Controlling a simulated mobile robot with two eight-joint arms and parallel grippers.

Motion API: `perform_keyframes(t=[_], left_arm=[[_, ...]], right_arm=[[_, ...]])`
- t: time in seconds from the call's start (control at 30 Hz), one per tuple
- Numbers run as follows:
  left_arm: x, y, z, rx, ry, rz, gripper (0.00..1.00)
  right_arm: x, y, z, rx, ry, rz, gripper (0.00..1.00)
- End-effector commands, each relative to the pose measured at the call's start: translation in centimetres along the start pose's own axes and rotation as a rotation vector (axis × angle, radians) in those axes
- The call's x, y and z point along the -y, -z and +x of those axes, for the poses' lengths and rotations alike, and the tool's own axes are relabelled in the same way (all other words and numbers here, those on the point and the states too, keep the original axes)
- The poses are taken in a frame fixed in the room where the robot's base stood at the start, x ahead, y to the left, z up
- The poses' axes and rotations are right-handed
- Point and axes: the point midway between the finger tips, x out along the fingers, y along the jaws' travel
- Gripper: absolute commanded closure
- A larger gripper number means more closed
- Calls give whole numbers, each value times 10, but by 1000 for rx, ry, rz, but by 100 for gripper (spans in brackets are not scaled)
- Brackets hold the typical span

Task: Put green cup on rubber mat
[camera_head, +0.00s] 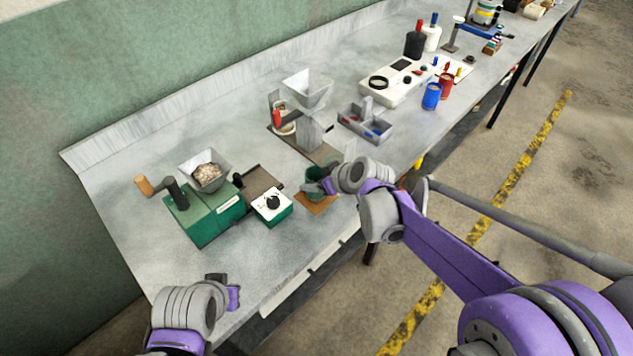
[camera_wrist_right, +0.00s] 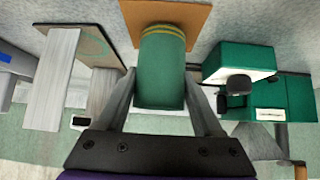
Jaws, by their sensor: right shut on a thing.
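The green cup (camera_head: 316,174) is at the end of my right arm, partly hidden by the gripper in the head view. In the right wrist view the green cup (camera_wrist_right: 162,72) has yellow bands at its far end. My right gripper (camera_head: 325,184) is shut on it, with one finger on each side. The brown-orange rubber mat (camera_head: 317,204) lies near the front edge of the bench; it also shows in the right wrist view (camera_wrist_right: 192,17). The cup overlaps the mat in both views; I cannot tell whether they touch. My left gripper (camera_head: 226,288) is away at the lower left.
A green machine with a grain-filled hopper (camera_head: 205,215) and a small green-and-white box (camera_head: 272,207) stand left of the mat. Another hopper device (camera_head: 308,130) stands behind it. A grey divided tray (camera_head: 366,124) is to the right. Bare bench lies at the front left.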

Motion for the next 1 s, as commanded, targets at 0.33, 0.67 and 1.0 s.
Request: perform_keyframes(t=[0.33,0.67,1.0], left_arm=[[0,-1,1,1,0,0,100],[0,-2,2,1,0,0,100],[0,0,0,0,0,0,100]], right_arm=[[0,-4,4,0,0,0,96],[0,-5,5,0,0,0,2],[0,-2,-5,0,-1,1,2]])
